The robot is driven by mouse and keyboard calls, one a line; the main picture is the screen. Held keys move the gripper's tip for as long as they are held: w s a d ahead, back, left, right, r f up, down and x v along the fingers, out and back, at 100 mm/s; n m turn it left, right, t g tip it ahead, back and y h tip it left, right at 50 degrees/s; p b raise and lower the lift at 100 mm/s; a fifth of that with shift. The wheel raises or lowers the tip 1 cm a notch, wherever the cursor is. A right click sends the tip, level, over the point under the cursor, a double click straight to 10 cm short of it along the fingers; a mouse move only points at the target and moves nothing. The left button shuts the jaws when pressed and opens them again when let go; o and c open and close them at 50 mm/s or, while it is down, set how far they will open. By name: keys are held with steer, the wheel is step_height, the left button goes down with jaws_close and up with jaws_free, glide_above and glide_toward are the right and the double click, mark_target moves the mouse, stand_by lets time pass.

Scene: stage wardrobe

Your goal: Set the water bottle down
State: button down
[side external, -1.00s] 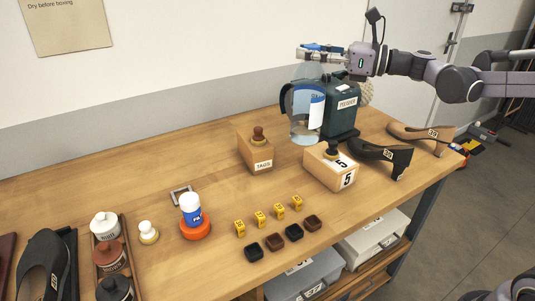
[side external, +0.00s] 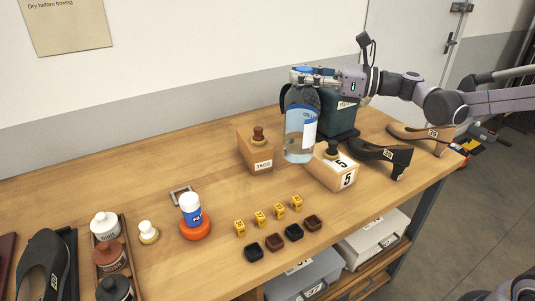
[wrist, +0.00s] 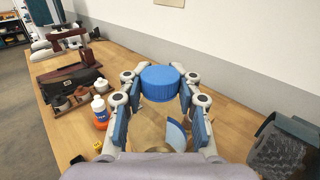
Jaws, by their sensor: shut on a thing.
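The water bottle (side external: 300,127) is clear with a blue-and-white label and a blue cap, which shows in the wrist view (wrist: 160,83). My gripper (side external: 312,76) is shut on the bottle near its top.
The TAGS block (side external: 255,152) stands left of the bottle, and the block marked 5 (side external: 330,170) right. Dark and tan shoe forms (side external: 380,153) lie farther right. Yellow numbered pieces (side external: 260,218) and small dark cups (side external: 274,242) lie in front. Table left of the TAGS block is mostly clear.

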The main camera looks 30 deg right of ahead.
steer(key=shift+a+f, duration=0.25)
steer(key=shift+f, duration=0.1)
steer(key=w+a+f, duration=0.2)
steer(key=a+f, duration=0.8)
steer(key=a, duration=0.1)
steer(key=shift+w+f, duration=0.2)
steer(key=shift+f, duration=0.2)
steer(key=c, duration=0.9)
jaws_free()
steer(key=shift+f, duration=0.15)
steer(key=shift+c, duration=0.2)
